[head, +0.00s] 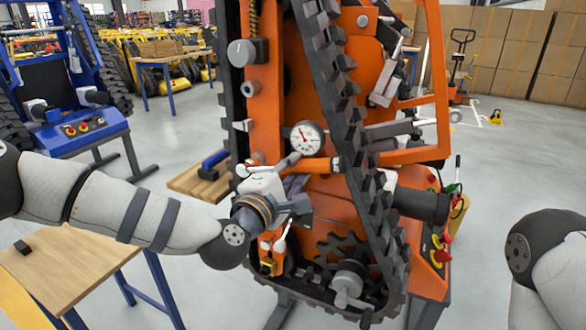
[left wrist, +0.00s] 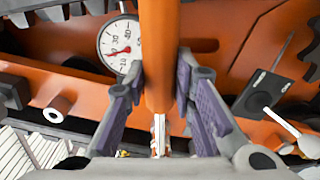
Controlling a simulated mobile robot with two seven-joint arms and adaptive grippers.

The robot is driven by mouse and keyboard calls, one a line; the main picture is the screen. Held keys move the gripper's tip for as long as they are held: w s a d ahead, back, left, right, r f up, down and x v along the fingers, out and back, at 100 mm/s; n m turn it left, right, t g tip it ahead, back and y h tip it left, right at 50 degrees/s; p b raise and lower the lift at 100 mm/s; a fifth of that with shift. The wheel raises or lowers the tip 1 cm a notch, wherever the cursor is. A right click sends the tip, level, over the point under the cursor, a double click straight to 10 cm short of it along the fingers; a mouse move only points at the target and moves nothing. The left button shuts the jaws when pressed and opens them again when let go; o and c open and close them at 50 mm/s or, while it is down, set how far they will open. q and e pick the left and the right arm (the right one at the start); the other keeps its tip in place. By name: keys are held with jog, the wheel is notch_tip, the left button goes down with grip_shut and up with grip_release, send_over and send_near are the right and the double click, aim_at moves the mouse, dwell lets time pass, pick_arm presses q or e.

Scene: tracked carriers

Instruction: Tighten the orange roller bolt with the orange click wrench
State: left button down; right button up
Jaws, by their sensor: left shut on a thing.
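My left gripper (head: 293,190) is at the front of the orange tracked carrier (head: 262,115), beside its black track. In the left wrist view the purple-padded fingers (left wrist: 160,105) are shut around an orange bar (left wrist: 160,50), which looks like the handle of the orange click wrench. A silver end shows below the bar, between the fingers. In the head view the orange bar (head: 318,165) runs sideways just under a round gauge. I cannot pick out the orange roller bolt for certain among the orange parts. My right gripper is out of view; only part of my right arm shows.
The round white gauge (head: 307,138) sits close above my left gripper. The black track (head: 335,90) and a toothed sprocket (head: 350,255) are near on the right. A wooden table (head: 65,265) stands at lower left, and a blue carrier (head: 75,125) farther back. Open floor lies on the right.

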pick_arm(q)
jog(key=shift+d+f+m, duration=0.15)
jog(key=shift+f+m, duration=0.35)
jog(key=shift+f, duration=0.1)
jog(key=shift+s+d+f+m, duration=0.1)
jog(key=shift+f+m, duration=0.45)
jog(key=shift+m, duration=0.05)
jog(key=shift+f, duration=0.1)
jog(key=shift+f+m, duration=0.5)
jog(key=shift+f, duration=0.1)
jog(key=shift+f+m, duration=0.6)
jog(key=shift+f, duration=0.05)
